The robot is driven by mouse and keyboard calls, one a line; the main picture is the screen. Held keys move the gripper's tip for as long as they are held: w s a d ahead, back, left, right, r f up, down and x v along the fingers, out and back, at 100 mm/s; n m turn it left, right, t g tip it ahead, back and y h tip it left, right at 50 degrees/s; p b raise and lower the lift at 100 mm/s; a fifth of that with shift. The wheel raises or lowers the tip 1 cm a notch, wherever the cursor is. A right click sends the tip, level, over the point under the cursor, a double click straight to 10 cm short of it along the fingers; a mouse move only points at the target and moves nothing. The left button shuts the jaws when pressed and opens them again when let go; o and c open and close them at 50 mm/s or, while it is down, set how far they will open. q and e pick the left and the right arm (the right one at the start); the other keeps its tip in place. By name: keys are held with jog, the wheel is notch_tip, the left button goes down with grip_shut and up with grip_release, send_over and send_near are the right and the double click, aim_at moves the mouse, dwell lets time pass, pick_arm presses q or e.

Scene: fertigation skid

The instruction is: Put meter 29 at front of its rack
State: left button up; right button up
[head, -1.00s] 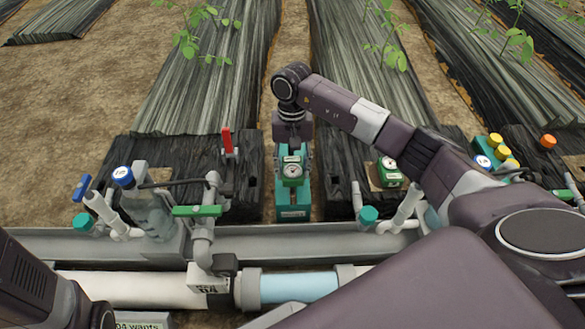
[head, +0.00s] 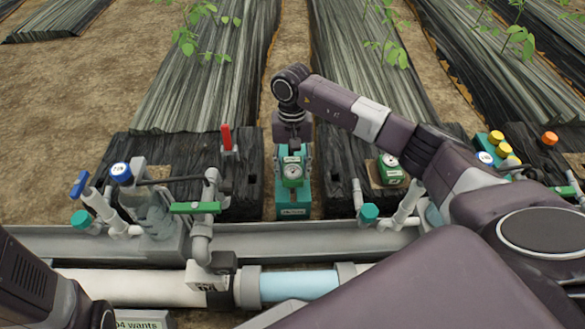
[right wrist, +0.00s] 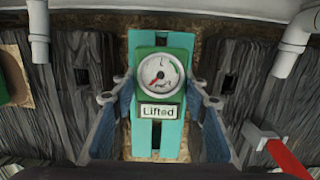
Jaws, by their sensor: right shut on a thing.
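A green meter (head: 292,171) with a round white dial is at the teal rack (head: 293,196), between the dark beds. My right gripper (head: 292,155) is shut on this meter from above. A second green meter (head: 390,168) sits on a tan board to the right. My left arm shows at lower left, its gripper out of view.
A red-handled valve (head: 227,140) stands left of the rack. A blue-capped filter (head: 121,173) and green-handled valve (head: 195,208) are further left. A grey channel (head: 300,238) and a pipe run in front. Yellow and orange caps (head: 500,147) stand at right.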

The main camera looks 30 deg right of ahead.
jog(key=shift+f+b, duration=0.85)
jog(key=shift+f, duration=0.5)
jog(key=o, duration=1.3)
jog(key=shift+r, duration=0.1)
jog(key=shift+r+p, duration=3.05)
jog(key=shift+r, duration=0.9)
